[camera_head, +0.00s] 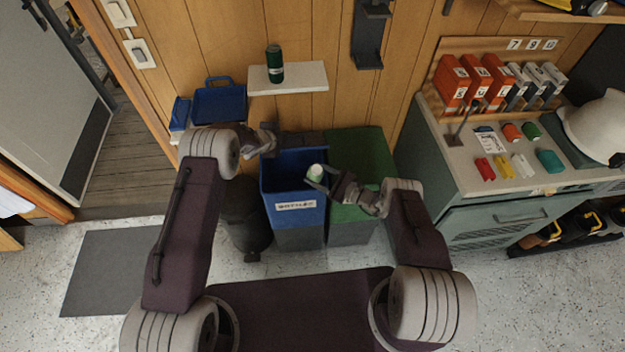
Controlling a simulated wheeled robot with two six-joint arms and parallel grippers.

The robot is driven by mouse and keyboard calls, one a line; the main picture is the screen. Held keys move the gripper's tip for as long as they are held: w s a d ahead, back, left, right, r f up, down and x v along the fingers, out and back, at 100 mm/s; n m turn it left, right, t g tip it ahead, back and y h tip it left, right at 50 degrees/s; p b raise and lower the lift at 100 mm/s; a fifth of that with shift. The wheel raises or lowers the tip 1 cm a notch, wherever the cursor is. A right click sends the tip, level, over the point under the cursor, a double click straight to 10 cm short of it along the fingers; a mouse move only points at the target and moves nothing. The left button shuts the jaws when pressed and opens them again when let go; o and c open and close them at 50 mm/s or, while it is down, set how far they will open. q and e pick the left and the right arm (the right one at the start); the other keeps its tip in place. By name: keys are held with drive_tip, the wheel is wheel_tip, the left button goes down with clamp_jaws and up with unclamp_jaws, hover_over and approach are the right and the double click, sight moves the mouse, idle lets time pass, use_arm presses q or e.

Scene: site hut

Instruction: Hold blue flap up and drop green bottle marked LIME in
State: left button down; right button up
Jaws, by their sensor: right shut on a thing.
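The blue bin (295,214) stands against the wall with a label on its front. Its top shows a dark opening; a raised flap cannot be clearly made out at its back edge. My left gripper (268,140) is at the bin's back left corner; its fingers are too unclear to tell open from shut. My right gripper (322,182) is shut on a small green bottle with a pale top (315,171), held over the right front part of the blue bin. The bottle's marking is not readable. Another green bottle (275,64) stands upright on the wall shelf.
A green bin (360,150) stands right of the blue one. The pale shelf (289,78) is above. A cabinet (500,215) with boxes is at right.

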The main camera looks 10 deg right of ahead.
drive_tip(key=shift+w+a+f, duration=0.2)
drive_tip(key=shift+w+f, duration=0.25)
drive_tip(key=shift+f, duration=1.05)
drive_tip(key=o, duration=1.3)
drive_tip(key=shift+d, duration=0.1)
drive_tip(key=v, duration=0.4)
drive_tip(key=s+r+v, duration=0.1)
drive_tip(key=v, duration=0.4)
drive_tip(key=a+v, duration=0.1)
drive_tip(key=v, duration=0.4)
drive_tip(key=shift+s+r, duration=0.2)
drive_tip(key=shift+r, duration=0.2)
drive_tip(key=shift+a, duration=0.1)
